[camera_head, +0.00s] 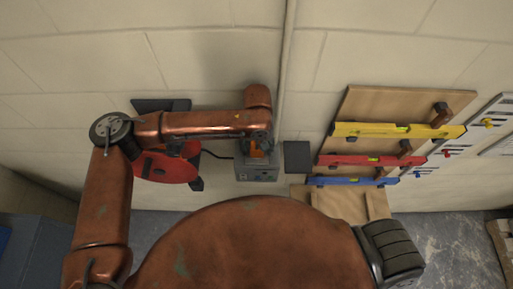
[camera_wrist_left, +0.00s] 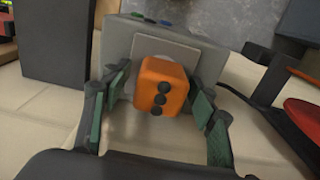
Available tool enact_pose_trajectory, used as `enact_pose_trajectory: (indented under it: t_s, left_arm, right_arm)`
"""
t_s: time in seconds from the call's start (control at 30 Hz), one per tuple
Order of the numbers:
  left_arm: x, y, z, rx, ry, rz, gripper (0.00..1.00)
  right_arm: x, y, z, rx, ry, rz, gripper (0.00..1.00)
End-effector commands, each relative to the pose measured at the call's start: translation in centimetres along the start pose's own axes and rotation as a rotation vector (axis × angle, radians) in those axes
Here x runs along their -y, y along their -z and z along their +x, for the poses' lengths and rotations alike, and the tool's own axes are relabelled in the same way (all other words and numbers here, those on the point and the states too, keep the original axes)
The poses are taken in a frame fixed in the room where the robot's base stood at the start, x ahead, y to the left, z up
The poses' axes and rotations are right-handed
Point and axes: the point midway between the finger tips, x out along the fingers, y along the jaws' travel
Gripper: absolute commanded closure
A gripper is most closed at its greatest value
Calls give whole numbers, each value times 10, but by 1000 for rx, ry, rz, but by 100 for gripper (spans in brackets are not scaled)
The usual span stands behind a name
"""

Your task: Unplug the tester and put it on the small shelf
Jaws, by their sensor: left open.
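The tester is an orange block with several black round marks on its face (camera_wrist_left: 162,84). It sits against the light plate of a grey socket box (camera_wrist_left: 205,62) on the wall. In the head view the left gripper (camera_head: 258,146) is over the box. The dark flat shelf (camera_head: 297,157) is just right of the box. My right gripper is not in view.
A red cable reel (camera_head: 166,166) hangs left of the box, with a black cable between them. A vertical pipe (camera_head: 286,60) runs up the wall above. A wooden board (camera_head: 370,105) with yellow, red and blue levels is at the right.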

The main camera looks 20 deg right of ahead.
Motion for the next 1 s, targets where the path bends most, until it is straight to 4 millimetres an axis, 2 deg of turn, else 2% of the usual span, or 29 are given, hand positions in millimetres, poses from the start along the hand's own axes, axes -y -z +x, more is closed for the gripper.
enact_pose_trajectory:
  t_s: [0.2, 0.9, 1.0]
  left_arm:
    - [0, 0, 1, 0, 0, 0, 48]
    - [0, 0, 0, -1, 0, 0, 96]
    - [0, 0, 0, -1, 0, 0, 100]
  right_arm:
    - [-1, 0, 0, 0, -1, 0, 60]
    - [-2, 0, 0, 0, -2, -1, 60]
    - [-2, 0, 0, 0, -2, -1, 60]
